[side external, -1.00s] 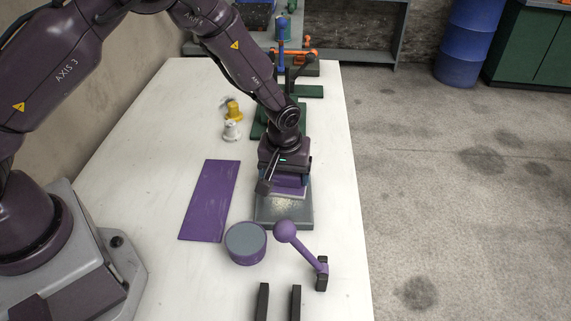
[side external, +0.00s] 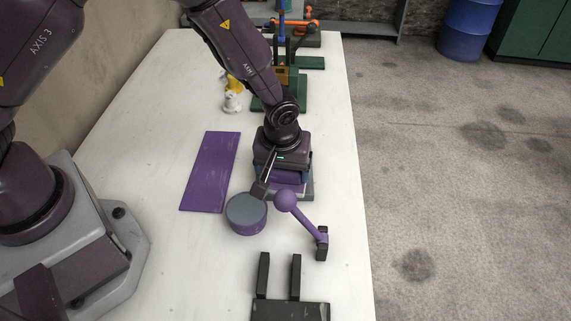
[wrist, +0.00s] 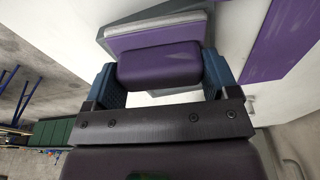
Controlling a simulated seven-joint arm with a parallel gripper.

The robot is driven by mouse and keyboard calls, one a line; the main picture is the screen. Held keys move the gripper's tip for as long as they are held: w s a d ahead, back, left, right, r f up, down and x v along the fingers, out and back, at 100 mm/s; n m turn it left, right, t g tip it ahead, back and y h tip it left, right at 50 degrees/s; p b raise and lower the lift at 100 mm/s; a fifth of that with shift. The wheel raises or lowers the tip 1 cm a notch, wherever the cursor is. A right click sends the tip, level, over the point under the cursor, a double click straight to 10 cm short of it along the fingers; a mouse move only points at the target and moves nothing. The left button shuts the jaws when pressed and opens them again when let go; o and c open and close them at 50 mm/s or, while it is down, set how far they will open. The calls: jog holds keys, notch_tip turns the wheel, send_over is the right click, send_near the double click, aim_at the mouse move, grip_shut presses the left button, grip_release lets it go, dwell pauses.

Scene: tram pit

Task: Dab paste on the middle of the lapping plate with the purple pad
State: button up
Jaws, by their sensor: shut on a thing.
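My gripper (side external: 286,178) points down over the grey lapping plate (side external: 308,188), hiding most of it in the side view. Its blue fingers (wrist: 162,72) are shut on the purple pad (wrist: 158,62), one on each side of its block. The pad also shows as a purple strip under my gripper in the side view (side external: 289,176). A pale layer shows beneath the purple block in the wrist view. The plate's grey edge shows around it there (wrist: 128,22). Whether the pad touches the plate is hidden, and I see no paste on the plate.
A round purple tub with a grey top (side external: 246,212) stands close in front of the plate. A purple ball-ended lever (side external: 302,216) is beside it. A flat purple sheet (side external: 210,172) lies left. Two dark upright posts (side external: 279,276) stand nearest; white and yellow pieces (side external: 232,97) stand behind.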

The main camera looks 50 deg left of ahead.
jog(key=shift+w+a, duration=1.85)
jog(key=shift+a, duration=0.25)
jog(key=shift+w+a, duration=1.8)
jog(key=shift+a, duration=0.25)
jog(key=shift+s+d, duration=2)
jog(key=shift+d, duration=0.3)
jog(key=shift+s+d, duration=2)
jog(key=shift+d, duration=0.25)
jog(key=shift+a+r, duration=0.1)
jog(key=shift+r, duration=4)
